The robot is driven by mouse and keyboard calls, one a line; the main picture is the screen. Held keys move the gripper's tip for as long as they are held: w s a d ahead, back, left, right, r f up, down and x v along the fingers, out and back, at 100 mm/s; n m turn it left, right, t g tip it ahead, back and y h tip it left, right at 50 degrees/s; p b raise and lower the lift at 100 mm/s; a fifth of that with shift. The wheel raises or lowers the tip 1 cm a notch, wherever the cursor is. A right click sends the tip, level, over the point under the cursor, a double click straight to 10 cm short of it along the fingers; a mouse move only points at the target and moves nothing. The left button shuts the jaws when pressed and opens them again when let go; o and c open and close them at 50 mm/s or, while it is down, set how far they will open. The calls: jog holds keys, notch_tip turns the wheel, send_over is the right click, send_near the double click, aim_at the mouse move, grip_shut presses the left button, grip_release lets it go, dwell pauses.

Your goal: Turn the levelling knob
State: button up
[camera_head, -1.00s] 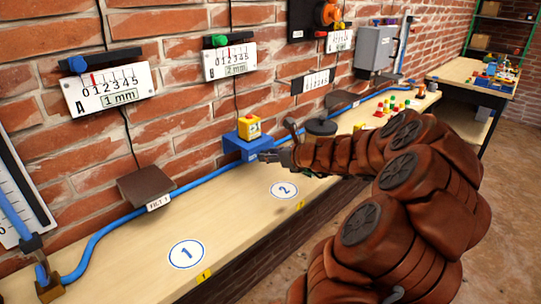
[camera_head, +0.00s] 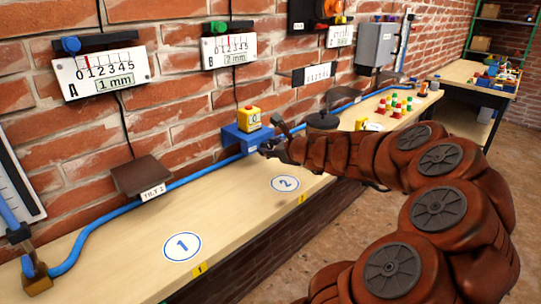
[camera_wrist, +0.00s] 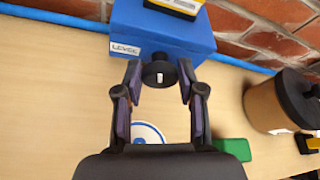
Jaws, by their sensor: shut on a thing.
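The levelling knob (camera_wrist: 159,74) is a dark round knob with a white mark, on the front of a blue block (camera_wrist: 163,38) labelled LEVEL. In the wrist view my gripper (camera_wrist: 159,80) has one finger on each side of the knob and is shut on it. In the head view the blue block (camera_head: 238,141) stands against the brick wall at the back of the bench, with a yellow box (camera_head: 252,119) with a pale face on top. My gripper (camera_head: 268,147) is at the block's front right; the knob is hidden there.
A blue hose (camera_head: 180,183) runs along the wall. A brown tilted plate (camera_head: 140,175) is to the left. A brown jar with a dark lid (camera_wrist: 278,103) and a green block (camera_wrist: 232,149) are close on the right. The bench front around marks 1 and 2 is clear.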

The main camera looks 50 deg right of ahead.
jog(key=shift+n+h+b, duration=0.4)
jog(key=shift+n+b, duration=0.3)
jog(key=shift+b, duration=0.3)
jog(key=o, duration=1.1)
jog(key=shift+v, duration=6.05)
jog(key=shift+f, duration=0.15)
